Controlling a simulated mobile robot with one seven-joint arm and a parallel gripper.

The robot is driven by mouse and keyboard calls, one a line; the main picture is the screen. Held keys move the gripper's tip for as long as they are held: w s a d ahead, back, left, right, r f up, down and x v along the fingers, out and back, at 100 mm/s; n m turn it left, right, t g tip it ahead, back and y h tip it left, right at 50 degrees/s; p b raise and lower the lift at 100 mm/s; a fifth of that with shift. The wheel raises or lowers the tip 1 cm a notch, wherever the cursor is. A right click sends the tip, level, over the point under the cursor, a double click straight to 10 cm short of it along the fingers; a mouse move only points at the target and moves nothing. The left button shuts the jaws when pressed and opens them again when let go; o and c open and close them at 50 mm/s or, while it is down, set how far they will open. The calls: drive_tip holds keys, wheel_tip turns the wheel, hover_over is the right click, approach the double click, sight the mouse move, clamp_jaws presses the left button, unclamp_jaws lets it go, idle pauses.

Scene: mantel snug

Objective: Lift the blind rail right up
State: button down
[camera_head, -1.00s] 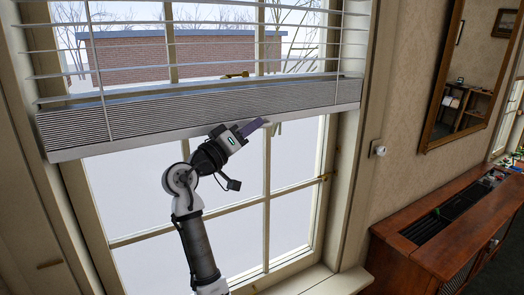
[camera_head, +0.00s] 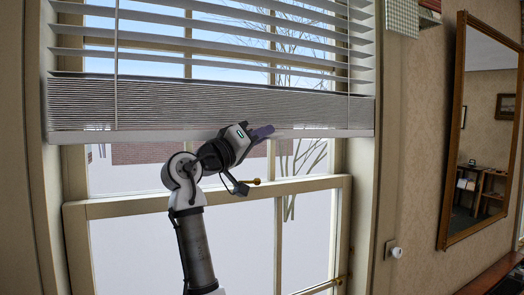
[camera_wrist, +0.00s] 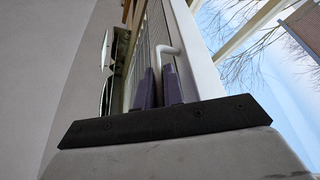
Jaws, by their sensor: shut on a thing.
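The blind rail (camera_head: 310,133) is the pale bar along the bottom of a white slatted blind. A thick stack of gathered slats (camera_head: 210,103) rests on it, with spaced slats above. The rail looks nearly level and hangs across the upper window sash. The exact contact is partly hidden by the fingers.
The window's middle crossbar (camera_head: 130,205) with a brass catch (camera_head: 250,182) lies below the rail. A white wall knob (camera_head: 394,251) is right of the frame. Glass below the rail is uncovered.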

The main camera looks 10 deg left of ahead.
drive_tip(key=shift+r, duration=0.15)
drive_tip(key=c, duration=1.8)
unclamp_jaws()
drive_tip(key=shift+b+v, duration=2.95)
drive_tip(key=shift+v, duration=4)
